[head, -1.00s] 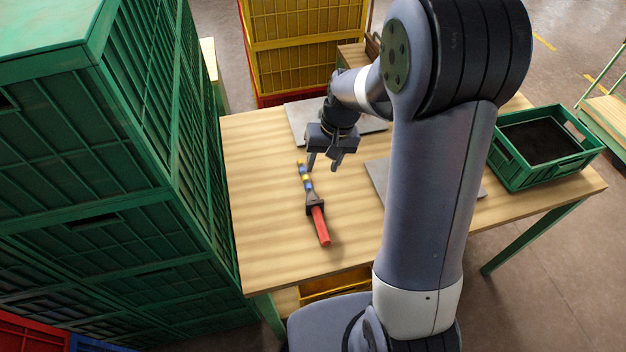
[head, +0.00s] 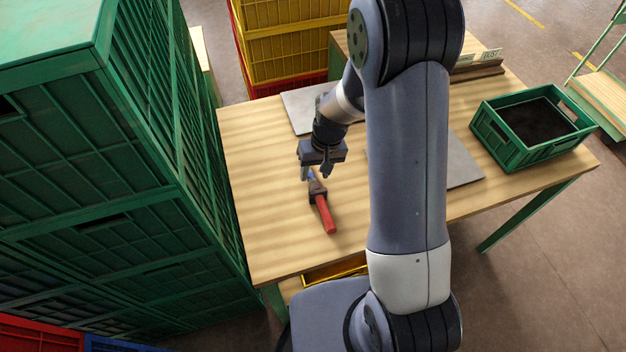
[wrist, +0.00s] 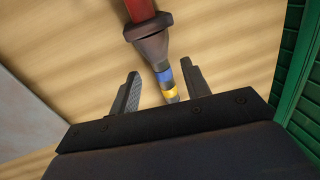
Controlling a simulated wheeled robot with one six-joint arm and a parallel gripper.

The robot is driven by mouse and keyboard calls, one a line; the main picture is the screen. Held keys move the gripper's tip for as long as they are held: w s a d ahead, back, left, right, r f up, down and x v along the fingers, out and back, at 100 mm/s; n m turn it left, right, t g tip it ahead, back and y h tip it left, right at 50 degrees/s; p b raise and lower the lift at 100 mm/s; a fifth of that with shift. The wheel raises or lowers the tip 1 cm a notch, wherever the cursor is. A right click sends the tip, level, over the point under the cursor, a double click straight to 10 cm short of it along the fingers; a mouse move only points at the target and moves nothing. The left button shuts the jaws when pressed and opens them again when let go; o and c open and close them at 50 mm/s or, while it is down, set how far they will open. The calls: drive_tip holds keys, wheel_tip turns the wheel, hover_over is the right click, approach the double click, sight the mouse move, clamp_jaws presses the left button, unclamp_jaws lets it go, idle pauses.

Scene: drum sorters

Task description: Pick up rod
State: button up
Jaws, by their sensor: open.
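The rod (head: 325,212) lies on the wooden table, with a red handle, a dark collar and a shaft with blue and yellow bands. My gripper (head: 316,176) is open above the banded shaft and hides part of it in the head view. In the wrist view the rod's banded shaft (wrist: 164,76) runs between the two open fingers of my gripper (wrist: 160,82), with the dark collar and red handle beyond the fingertips. The fingers appear apart from the shaft on both sides; the height gap cannot be told.
Tall green crates (head: 150,190) stand close along the table's left side. A green bin (head: 505,150) with dark contents sits at the table's right. Grey plates (head: 462,165) lie on the table (head: 265,215). Yellow crates (head: 285,50) stand behind. The table's left front is clear.

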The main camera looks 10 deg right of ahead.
drive_tip(key=shift+a+f, duration=0.2)
drive_tip(key=shift+f, duration=0.5)
drive_tip(key=shift+a+f, duration=0.15)
drive_tip(key=shift+f, duration=0.55)
drive_tip(key=shift+c, duration=0.5)
clamp_jaws()
drive_tip(key=shift+r, duration=0.1)
